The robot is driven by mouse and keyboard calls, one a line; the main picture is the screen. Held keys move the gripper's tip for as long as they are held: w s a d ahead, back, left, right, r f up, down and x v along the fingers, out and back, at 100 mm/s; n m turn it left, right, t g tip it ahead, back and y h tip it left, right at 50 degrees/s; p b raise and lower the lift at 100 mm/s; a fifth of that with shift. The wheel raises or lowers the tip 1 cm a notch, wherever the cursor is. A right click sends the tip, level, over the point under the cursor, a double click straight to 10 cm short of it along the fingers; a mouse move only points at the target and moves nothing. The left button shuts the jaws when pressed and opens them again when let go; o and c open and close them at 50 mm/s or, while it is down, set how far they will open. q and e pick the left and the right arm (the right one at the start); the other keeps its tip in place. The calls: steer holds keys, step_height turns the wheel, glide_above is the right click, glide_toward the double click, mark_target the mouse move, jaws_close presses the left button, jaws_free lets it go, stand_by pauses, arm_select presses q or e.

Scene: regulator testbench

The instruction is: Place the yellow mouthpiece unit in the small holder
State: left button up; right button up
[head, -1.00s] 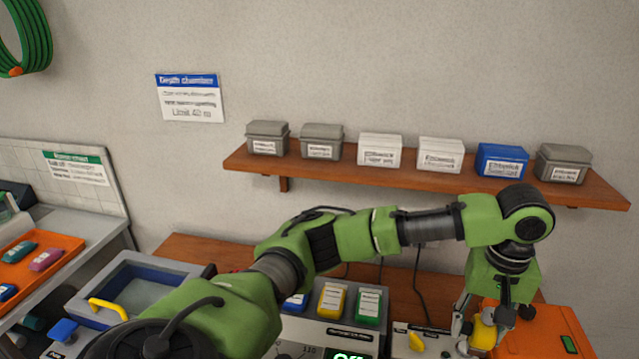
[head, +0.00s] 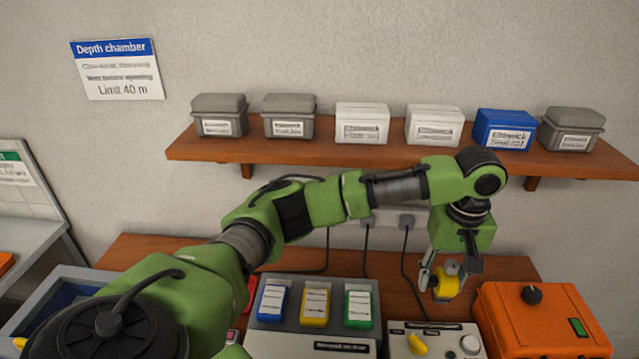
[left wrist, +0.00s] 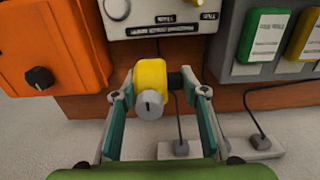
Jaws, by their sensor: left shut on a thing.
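The yellow mouthpiece unit (head: 446,284) is held in my left gripper (head: 448,272), in the air behind the small beige panel box (head: 440,329) and left of the orange box. In the left wrist view the yellow unit (left wrist: 150,76) sits between the two fingers of the left gripper (left wrist: 158,88), with its grey round end facing the camera. A dark stub sticks out of its side toward one finger. I cannot pick out the small holder for certain in either view. My right gripper is not in view.
The orange box (head: 535,325) with a black knob stands right of the beige box. A grey console (head: 265,335) with blue, yellow and green labelled blocks stands to the left. A wall shelf (head: 380,155) with several boxes is above. Cables hang behind the bench.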

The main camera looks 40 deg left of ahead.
mark_target(435, 295)
arm_select(q)
steer(key=shift+f, duration=0.1)
step_height(435, 295, down, 5)
steer(key=shift+a+f+p, duration=0.1)
steer(key=shift+p, duration=0.5)
steer(key=shift+f+p, duration=0.3)
steer(key=shift+f, duration=2.05)
steer(key=o, duration=1.1)
steer(key=shift+f, duration=0.15)
steer(key=shift+o, duration=0.8)
